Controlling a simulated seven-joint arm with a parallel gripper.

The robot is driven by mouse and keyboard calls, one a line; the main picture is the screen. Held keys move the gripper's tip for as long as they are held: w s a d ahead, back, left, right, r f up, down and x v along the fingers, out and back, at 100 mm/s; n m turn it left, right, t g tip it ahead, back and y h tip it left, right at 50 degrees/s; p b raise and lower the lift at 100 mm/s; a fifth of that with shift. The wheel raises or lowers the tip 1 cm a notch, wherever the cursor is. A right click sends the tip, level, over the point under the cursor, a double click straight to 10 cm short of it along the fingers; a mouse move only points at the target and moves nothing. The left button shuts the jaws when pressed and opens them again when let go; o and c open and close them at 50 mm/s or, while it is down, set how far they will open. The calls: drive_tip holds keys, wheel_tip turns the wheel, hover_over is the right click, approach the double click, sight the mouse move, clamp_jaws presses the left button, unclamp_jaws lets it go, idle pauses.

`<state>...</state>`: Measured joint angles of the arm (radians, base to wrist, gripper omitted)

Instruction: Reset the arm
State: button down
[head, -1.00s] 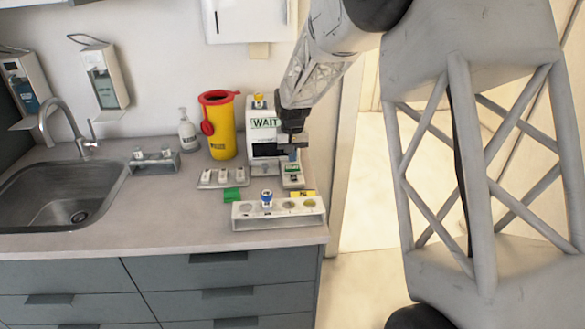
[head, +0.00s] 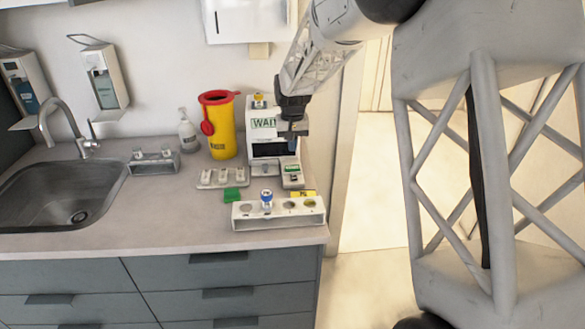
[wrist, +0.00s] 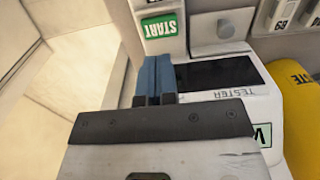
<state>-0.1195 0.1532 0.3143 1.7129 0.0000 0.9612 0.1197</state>
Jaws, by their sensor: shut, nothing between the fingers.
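My gripper (head: 292,145) is shut and empty. It hangs in the air in front of the right side of the white tester (head: 261,117), which reads "WAIT" and is partly hidden by my arm. The START button's block also shows in the head view (head: 292,181), below my gripper.
A white rack (head: 278,222) with a blue-capped tube (head: 267,197) stands at the counter's front edge. Counter between sink and rack is clear.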

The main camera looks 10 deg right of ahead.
drive_tip(key=shift+s+d+r, duration=0.15)
drive_tip(key=shift+s+r, duration=0.25)
drive_tip(key=shift+s, duration=0.05)
drive_tip(key=s+d+r, duration=0.2)
drive_tip(key=s+r, duration=0.2)
drive_tip(key=s, duration=0.3)
drive_tip(key=s+d+r+t, duration=0.1)
drive_tip(key=s+d+r, duration=0.15)
drive_tip(key=s, duration=0.45)
drive_tip(key=s+d+r, duration=0.1)
drive_tip(key=s+r, duration=0.3)
drive_tip(key=s, duration=0.4)
drive_tip(key=s+d+f, duration=0.1)
drive_tip(key=s+d, duration=0.1)
drive_tip(key=s, duration=1.1)
drive_tip(key=s+d+t, duration=0.1)
drive_tip(key=s+d, duration=0.1)
drive_tip(key=s, duration=1)
drive_tip(key=shift+s+f+t, duration=0.3)
drive_tip(key=shift+s+f, duration=0.05)
drive_tip(key=shift+s, duration=0.05)
